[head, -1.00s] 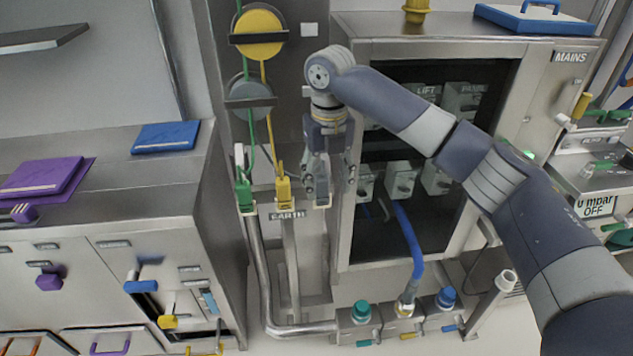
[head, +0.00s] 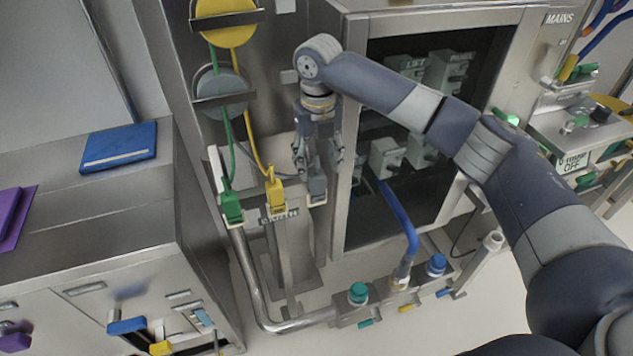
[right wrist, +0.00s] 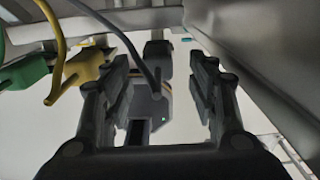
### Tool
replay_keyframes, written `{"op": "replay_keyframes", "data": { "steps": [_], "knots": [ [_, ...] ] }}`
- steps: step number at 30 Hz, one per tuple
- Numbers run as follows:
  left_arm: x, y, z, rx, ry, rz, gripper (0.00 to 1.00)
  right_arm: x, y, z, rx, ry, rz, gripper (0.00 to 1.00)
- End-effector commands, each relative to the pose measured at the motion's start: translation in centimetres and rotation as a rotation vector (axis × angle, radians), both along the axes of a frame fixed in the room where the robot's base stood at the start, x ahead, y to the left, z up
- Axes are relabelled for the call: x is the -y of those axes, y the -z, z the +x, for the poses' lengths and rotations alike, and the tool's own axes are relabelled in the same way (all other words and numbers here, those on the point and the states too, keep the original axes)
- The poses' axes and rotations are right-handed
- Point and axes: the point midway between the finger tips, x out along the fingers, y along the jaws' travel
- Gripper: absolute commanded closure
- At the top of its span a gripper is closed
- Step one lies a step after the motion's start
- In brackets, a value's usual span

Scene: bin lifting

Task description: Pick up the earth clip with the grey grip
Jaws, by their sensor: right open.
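The earth clip with the grey grip (head: 317,187) sits at the right end of the row of clips above the EARTH label in the head view. My right gripper (head: 318,163) points down just above it, open. In the right wrist view a grey body with a thin grey cable (right wrist: 150,105) shows between the open fingers of my right gripper (right wrist: 160,75), with space at both sides. I cannot tell how deep the grip sits between the fingers. The yellow clip (head: 275,193) and green clip (head: 231,206) stand to its left. My left gripper is out of view.
A steel cabinet (head: 465,25) with a dark open front stands close at the right of the clips. Yellow (head: 228,22) and grey (head: 218,92) cable reels hang above them. A steel bench (head: 85,215) is at the left. A pipe (head: 258,300) with valves runs below.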

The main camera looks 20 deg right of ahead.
Motion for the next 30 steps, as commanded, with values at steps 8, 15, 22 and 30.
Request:
{"op": "replay_keyframes", "data": {
  "steps": [8, 15, 22, 30],
  "knots": [
    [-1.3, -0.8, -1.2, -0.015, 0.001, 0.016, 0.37, -0.1, 2.8, -0.4, -0.003, 0.0, -0.001, 0.47],
    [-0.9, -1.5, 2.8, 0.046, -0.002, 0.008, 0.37, -0.2, 5.6, -0.5, 0.0, 0.001, -0.001, 0.47],
    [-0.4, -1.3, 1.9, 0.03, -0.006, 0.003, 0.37, -0.2, 5.7, -0.4, 0.001, 0.0, 0.0, 0.47],
    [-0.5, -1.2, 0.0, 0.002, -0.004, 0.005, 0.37, -0.2, 5.7, -0.4, 0.001, 0.0, 0.0, 1.0]
  ]
}}
